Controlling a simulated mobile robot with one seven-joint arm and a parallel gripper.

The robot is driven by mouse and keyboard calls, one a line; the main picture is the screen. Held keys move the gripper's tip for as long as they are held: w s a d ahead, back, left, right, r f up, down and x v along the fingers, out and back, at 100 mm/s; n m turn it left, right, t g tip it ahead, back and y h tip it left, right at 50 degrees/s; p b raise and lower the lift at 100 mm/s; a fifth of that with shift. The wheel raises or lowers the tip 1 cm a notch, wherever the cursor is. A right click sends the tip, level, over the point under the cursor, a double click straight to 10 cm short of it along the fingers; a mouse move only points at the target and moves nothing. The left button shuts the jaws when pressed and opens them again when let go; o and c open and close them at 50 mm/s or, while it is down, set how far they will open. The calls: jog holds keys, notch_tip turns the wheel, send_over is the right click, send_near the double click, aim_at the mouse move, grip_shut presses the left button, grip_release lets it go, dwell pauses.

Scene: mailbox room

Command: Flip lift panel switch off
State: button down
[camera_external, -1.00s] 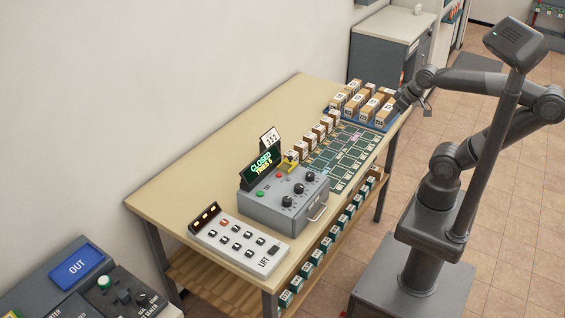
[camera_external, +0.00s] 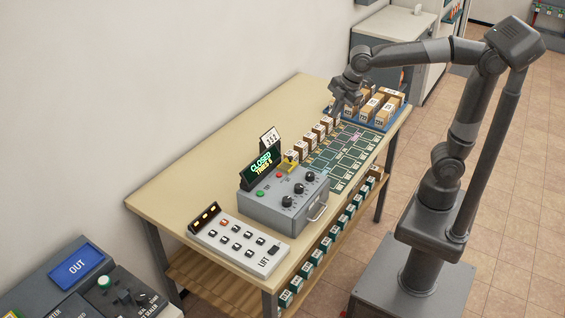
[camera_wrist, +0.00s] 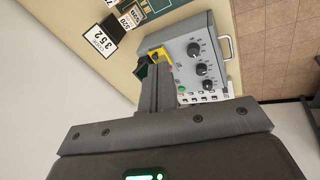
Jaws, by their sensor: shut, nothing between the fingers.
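The white lift panel (camera_external: 238,241), marked LIFT, lies at the near end of the table in the external view. It has several small buttons and a dark switch (camera_external: 273,250) at its right end; the switch's position is too small to tell. My gripper (camera_external: 343,104) is above the far part of the table, near the row of small boxes and well apart from the panel. In the wrist view my gripper (camera_wrist: 157,82) is shut and empty, and the lift panel is mostly hidden or out of view there.
A grey control box (camera_external: 285,198) with black knobs, a yellow part and a CLOSED display (camera_external: 262,167) stands between my gripper and the panel. Small boxes (camera_external: 318,134), a number card (camera_external: 270,139) and a blue tray of boxes (camera_external: 385,122) are farther back. The table's left side is clear.

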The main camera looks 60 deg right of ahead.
jog(key=w+a+f+n+g, duration=0.1)
jog(key=w+a+n, duration=0.3)
jog(key=a, duration=0.6)
jog(key=n+g, duration=0.3)
jog(key=n, duration=1.4)
send_over(272, 251)
jog(key=d, duration=0.2)
notch_tip(272, 251, down, 11)
jog(key=shift+s, duration=0.1)
jog(key=f, duration=0.4)
jog(key=a+f, duration=0.1)
jog(key=f, duration=0.9)
jog(key=shift+a, duration=0.35)
